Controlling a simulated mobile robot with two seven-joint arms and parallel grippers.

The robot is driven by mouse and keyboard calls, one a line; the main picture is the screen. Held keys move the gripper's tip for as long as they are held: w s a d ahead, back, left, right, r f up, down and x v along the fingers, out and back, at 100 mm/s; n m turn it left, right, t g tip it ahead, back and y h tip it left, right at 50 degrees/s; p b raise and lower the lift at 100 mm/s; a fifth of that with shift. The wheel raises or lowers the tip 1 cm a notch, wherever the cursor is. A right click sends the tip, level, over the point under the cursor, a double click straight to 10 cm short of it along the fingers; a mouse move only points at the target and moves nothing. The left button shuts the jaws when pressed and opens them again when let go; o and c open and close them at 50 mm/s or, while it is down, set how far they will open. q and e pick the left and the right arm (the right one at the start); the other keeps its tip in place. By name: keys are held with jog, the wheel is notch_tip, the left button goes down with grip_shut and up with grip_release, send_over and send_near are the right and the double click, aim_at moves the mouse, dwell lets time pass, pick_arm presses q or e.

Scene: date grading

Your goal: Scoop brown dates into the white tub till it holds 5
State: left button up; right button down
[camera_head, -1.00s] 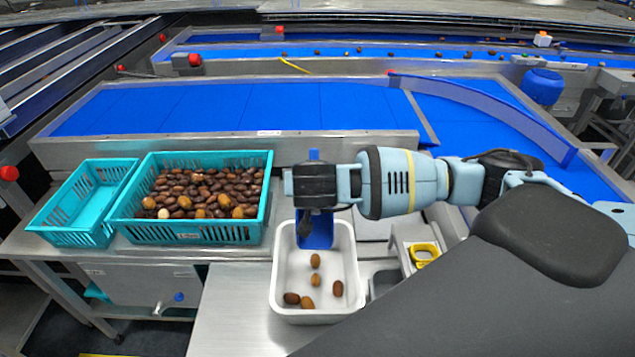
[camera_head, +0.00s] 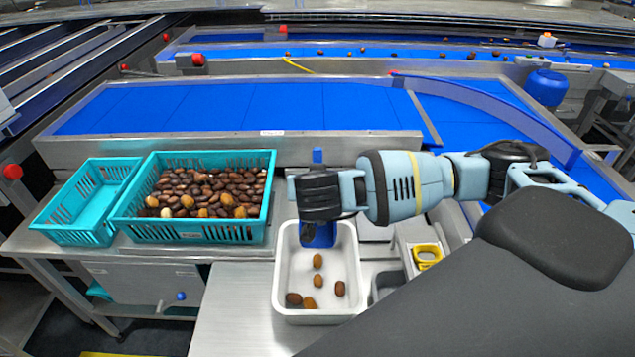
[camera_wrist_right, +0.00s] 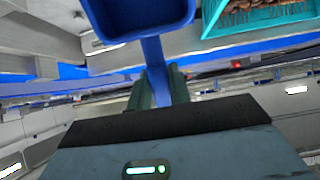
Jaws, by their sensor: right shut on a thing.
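The white tub (camera_head: 282,270) stands on the steel bench in the middle of the head view, with several brown dates (camera_head: 318,261) lying spread on its floor. My right gripper (camera_head: 318,212) is shut on the handle of a blue scoop (camera_head: 319,236) and holds it over the tub's back part. In the right wrist view the scoop (camera_wrist_right: 140,30) shows its blue bowl, with no date visible in the part seen. The teal crate (camera_head: 195,232) at the left holds many dates, mostly dark brown with some lighter ones. My left gripper is not in view.
A smaller teal basket (camera_head: 75,235) stands left of the crate and looks mostly empty. A yellow-handled item (camera_head: 428,253) sits in a holder right of the tub. A blue conveyor (camera_head: 230,108) runs behind. The bench in front of the crate is clear.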

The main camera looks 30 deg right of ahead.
aim_at(318, 161)
jog(key=shift+r, duration=3.05)
jog(key=shift+r, duration=0.1)
jog(key=shift+d+f, duration=0.1)
jog(key=shift+f, duration=0.1)
